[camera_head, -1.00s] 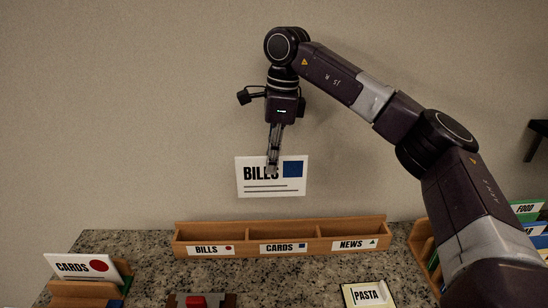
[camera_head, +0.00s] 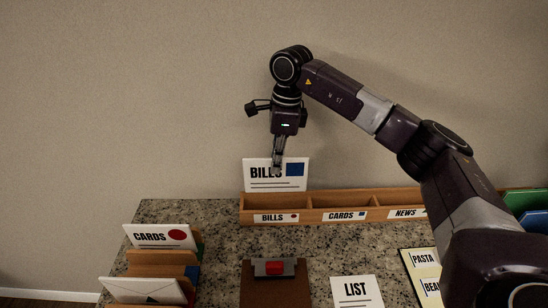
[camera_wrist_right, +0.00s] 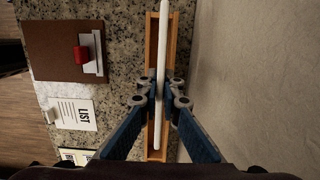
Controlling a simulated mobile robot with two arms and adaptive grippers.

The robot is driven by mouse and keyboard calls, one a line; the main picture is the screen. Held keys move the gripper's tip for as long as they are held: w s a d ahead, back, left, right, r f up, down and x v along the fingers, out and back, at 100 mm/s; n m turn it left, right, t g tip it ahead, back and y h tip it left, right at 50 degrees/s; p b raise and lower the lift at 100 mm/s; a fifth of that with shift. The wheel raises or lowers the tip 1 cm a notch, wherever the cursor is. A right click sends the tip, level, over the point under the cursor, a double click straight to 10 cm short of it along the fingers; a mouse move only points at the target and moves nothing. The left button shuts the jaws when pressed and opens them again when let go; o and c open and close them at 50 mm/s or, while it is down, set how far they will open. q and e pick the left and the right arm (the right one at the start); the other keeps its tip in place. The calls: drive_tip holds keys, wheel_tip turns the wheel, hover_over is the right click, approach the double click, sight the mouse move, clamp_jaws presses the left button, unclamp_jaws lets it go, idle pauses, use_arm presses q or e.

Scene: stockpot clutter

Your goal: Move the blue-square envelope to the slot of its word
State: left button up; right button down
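The white envelope (camera_head: 262,184) has the word BILLS and a blue square. My right gripper (camera_head: 278,164) is shut on its top part and holds it upright. In the right wrist view the envelope (camera_wrist_right: 163,50) is edge-on between the fingers, over the holder (camera_wrist_right: 153,150). My left gripper is out of view.
A wooden rack (camera_head: 158,257) at the left holds a CARDS envelope with a red circle (camera_head: 160,237) and another envelope (camera_head: 147,290).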

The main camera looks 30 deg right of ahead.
sight(276, 188)
drive_tip(key=shift+d+f+b, duration=0.1)
drive_tip(key=shift+f+b, duration=0.25)
drive_tip(key=shift+f, duration=0.15)
drive_tip(key=shift+s+f, duration=0.1)
drive_tip(key=shift+f, duration=0.25)
wheel_tip(276, 188, down, 3)
drive_tip(key=b, duration=0.2)
drive_tip(key=shift+f+b, duration=0.1)
drive_tip(key=shift+b, duration=0.25)
drive_tip(key=shift+f+b, duration=1.3)
drive_tip(key=shift+f, duration=0.85)
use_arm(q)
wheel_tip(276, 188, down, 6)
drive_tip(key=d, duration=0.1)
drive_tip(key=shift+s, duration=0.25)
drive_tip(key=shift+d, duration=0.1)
use_arm(e)
drive_tip(key=c, duration=2.1)
unclamp_jaws()
drive_tip(key=shift+r, duration=0.1)
